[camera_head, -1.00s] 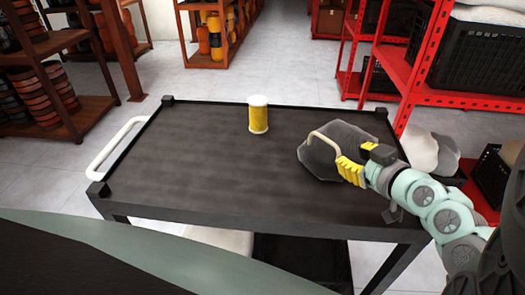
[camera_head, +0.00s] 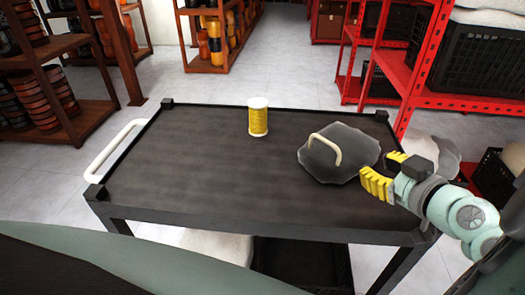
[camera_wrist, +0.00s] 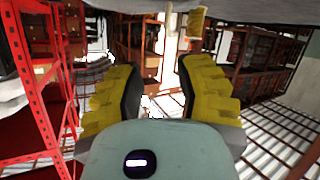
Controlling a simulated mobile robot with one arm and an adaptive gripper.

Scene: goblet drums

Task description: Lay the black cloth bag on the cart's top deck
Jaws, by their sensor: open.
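The black cloth bag (camera_head: 350,165) is a dark grey, flattened shape with a pale curved handle (camera_head: 327,148). It lies on the right part of the cart's top deck (camera_head: 215,175). My gripper (camera_head: 388,172), with yellow padded fingers, is just right of the bag, open and apart from it. In the wrist view my gripper (camera_wrist: 160,90) shows its two fingers spread with nothing between them. A dark surface along the top of the wrist view is too partial to tell.
A spool of yellow thread (camera_head: 258,116) stands upright near the deck's back edge. A white handle (camera_head: 115,150) is at the cart's left. Red shelving (camera_head: 420,95) with black crates stands behind right.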

